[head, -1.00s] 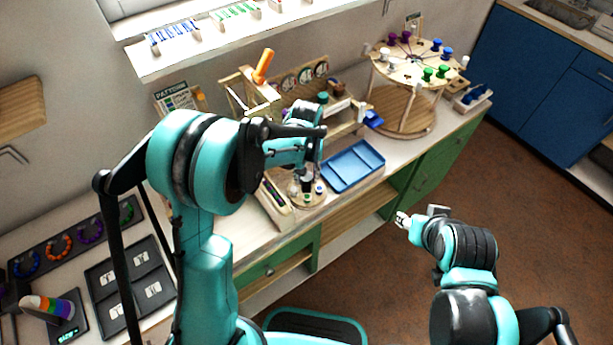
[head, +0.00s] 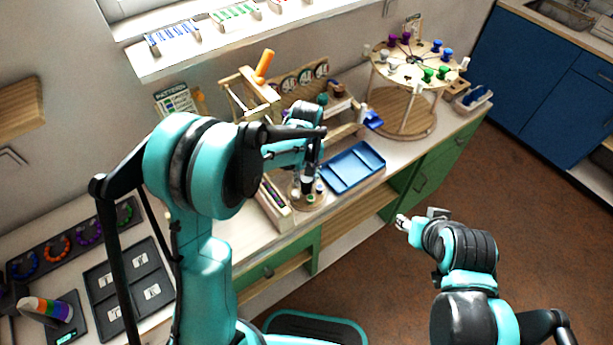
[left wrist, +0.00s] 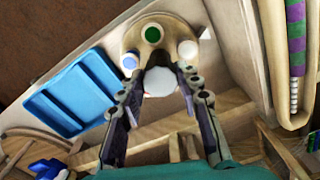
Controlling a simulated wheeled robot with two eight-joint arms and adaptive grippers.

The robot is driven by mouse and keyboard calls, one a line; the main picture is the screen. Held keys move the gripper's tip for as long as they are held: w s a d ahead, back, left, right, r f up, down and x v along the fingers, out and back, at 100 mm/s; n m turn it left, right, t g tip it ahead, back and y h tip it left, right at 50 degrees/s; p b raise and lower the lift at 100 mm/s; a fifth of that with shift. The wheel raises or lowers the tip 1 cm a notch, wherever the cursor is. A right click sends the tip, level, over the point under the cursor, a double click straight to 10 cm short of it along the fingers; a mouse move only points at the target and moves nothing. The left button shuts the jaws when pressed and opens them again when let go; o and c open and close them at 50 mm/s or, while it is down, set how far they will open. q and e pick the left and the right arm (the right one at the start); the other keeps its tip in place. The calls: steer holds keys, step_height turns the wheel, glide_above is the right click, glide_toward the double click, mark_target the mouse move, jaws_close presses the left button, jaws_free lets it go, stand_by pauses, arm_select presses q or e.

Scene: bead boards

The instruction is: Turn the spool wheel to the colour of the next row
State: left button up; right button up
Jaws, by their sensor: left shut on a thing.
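The spool wheel (head: 297,193) appears to be the small round wooden disc on the bench under my left gripper. It also shows in the left wrist view (left wrist: 133,36), with a green disc (left wrist: 153,34), a blue-topped one (left wrist: 130,62) and a white one (left wrist: 188,49) near its rim. My left gripper (head: 308,178) points down onto it; its fingers in the wrist view (left wrist: 160,105) are on either side of a white rounded knob (left wrist: 172,98). The rest of the wheel is hidden by the gripper. My right gripper (head: 420,217) is open and empty, away from the bench.
A blue tray (head: 353,167) lies right of the wheel. A bead loom with a purple and green strip (head: 272,196) is close on its left. A large round wooden stand (head: 408,66) with coloured spools stands at the back right. A pattern card (head: 176,103) stands behind.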

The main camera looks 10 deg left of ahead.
arm_select(q)
steer(key=o, duration=1.2)
steer(key=shift+c, duration=0.2)
step_height(320, 180, up, 12)
steer(key=s+a+m+t+b, duration=0.2)
steer(key=s+a+t, duration=0.1)
steer(key=s, duration=0.6)
steer(key=s+a+f+m+t+b, duration=0.1)
steer(key=s+a+m+t+b, duration=0.1)
steer(key=s, duration=0.7)
steer(key=a+m+t, duration=0.1)
steer(key=a+t, duration=0.1)
steer(key=a, duration=0.1)
steer(key=shift+f, duration=0.3)
